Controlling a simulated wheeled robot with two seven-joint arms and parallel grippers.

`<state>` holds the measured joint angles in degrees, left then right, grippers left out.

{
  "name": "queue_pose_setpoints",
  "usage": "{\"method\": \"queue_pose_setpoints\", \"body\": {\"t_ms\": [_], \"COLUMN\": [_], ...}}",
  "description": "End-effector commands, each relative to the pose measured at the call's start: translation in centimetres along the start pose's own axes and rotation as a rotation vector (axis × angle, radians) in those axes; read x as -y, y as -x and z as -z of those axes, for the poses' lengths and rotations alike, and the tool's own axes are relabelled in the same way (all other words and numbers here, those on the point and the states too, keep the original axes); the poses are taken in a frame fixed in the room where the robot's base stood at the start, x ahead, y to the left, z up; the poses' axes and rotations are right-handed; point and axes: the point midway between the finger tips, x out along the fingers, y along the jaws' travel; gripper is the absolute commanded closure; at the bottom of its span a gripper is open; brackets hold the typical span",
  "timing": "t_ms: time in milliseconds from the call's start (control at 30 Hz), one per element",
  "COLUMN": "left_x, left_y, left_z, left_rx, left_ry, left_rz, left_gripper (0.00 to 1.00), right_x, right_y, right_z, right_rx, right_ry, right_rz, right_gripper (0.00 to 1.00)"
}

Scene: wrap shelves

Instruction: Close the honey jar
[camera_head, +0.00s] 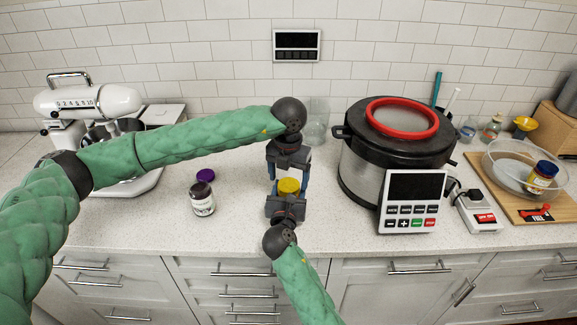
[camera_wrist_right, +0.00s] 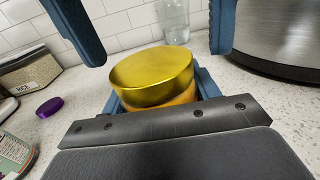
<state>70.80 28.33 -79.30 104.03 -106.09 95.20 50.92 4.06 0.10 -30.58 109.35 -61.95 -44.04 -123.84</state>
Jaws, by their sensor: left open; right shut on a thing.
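The honey jar (camera_wrist_right: 172,101) is amber, and a gold lid (camera_wrist_right: 155,72) rests on its top. I cannot tell whether the lid is screwed tight. In the head view the gold lid (camera_head: 289,185) shows between my two grippers, and the jar body is mostly hidden. My right gripper (camera_wrist_right: 160,98) comes from the front and is shut on the jar, with one blue finger on each side below the lid. My left gripper (camera_head: 288,178) points down from above. It is open, with its fingers apart on either side, above the lid in the wrist view.
A large cooker (camera_head: 360,165) with a control panel (camera_head: 411,203) is close on the right. A stand mixer (camera_head: 90,103) is at far left. Counter in front of the dark jar is clear.

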Motion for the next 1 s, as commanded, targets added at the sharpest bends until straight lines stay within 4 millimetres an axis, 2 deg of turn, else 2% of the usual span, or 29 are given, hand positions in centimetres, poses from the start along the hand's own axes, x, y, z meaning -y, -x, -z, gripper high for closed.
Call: {"method": "queue_pose_setpoints", "body": {"t_ms": [167,433,467,667,700,867,1000], "left_x": [0.0,0.0,0.0,0.0,0.0,0.0,0.0], "left_y": [-1.4,-1.5,-1.5,-1.5,-1.5,-1.5,-1.5], "left_z": [0.0,0.0,0.0,0.0,0.0,0.0,0.0], "left_rx": [-0.002,-0.001,-0.001,-0.001,-0.001,-0.001,0.0], "left_ry": [0.0,-0.001,-0.001,-0.001,-0.001,-0.017,-0.129], "left_rz": [0.0,0.0,0.0,0.0,0.0,-0.001,-0.001], "left_gripper": [0.22,0.22,0.26,0.65,0.68,0.68,0.68], "right_x": [0.0,0.0,0.0,0.0,0.0,0.0,0.0], "right_y": [0.0,0.0,0.0,0.0,0.0,0.0,0.0], "right_z": [0.0,0.1,0.1,0.0,0.0,0.1,0.0], "right_rx": [-0.001,-0.001,-0.001,-0.001,-0.001,-0.001,-0.001], "right_ry": [0.0,0.0,0.0,0.0,0.0,0.0,0.0], "right_rz": [0.0,0.0,0.0,0.0,0.0,0.0,0.0], "right_gripper": [1.0,1.0,1.0,1.0,1.0,1.0,1.0]}}
